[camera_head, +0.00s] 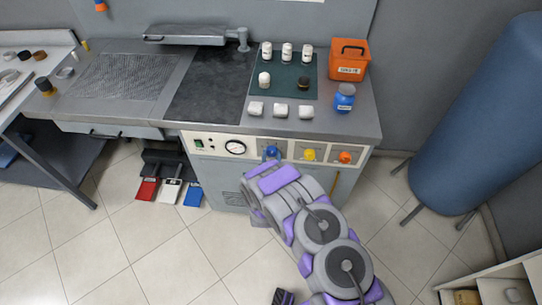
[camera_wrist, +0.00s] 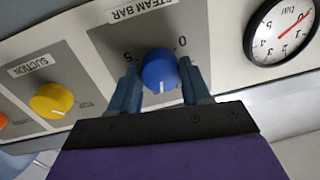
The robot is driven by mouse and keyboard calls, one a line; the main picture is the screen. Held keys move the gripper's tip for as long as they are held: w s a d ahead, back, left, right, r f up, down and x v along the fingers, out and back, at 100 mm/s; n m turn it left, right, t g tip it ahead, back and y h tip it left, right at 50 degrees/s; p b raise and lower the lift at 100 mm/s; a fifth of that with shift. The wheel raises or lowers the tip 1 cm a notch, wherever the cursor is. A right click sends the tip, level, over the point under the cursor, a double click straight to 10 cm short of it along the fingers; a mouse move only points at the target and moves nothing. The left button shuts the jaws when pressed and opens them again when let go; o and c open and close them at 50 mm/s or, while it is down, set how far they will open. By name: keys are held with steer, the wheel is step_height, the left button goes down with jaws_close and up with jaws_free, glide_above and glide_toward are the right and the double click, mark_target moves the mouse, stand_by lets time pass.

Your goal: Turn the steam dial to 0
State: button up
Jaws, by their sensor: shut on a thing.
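The blue steam dial (camera_wrist: 160,70) is on the panel marked "STEAM BAR", with a 0 and a 5 printed beside it; the wrist view shows the lettering upside down. A short pale mark on the dial points to the bottom of that picture, away from both numbers. My gripper (camera_wrist: 160,85) is shut on the dial, with one finger on each side. In the head view the dial (camera_head: 272,151) shows just beyond my gripper (camera_head: 271,158), partly covered by it.
A pressure gauge (camera_wrist: 281,31) with a red needle sits beside the dial panel. A yellow suction knob (camera_wrist: 52,101) is on the other side, then an orange knob (camera_head: 345,157). Above is the worktop (camera_head: 225,122) with bottles and an orange box (camera_head: 348,60). Pedals (camera_head: 171,190) stand on the floor.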

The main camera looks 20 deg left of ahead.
steer(key=n, duration=0.4)
steer(key=shift+r+p, duration=0.1)
steer(key=shift+p, duration=0.2)
steer(key=n, duration=0.4)
steer(key=shift+a+g+h, duration=0.15)
steer(key=shift+g+h, duration=0.15)
steer(key=n, duration=0.4)
steer(key=shift+h+b, duration=0.3)
steer(key=shift+b, duration=0.05)
steer(key=n, duration=0.3)
steer(key=shift+a+n+b, duration=0.15)
steer(key=shift+n+b, duration=0.15)
steer(key=n+b, duration=0.1)
steer(key=n, duration=0.4)
steer(key=shift+s+n+h, duration=0.1)
steer(key=shift+n+h, duration=0.3)
steer(key=n, duration=0.4)
steer(key=shift+f+n+t+h+b, duration=0.2)
steer(key=shift+n+t+h+b, duration=0.1)
steer(key=shift+n+t+b, duration=0.1)
steer(key=shift+s+f, duration=0.1)
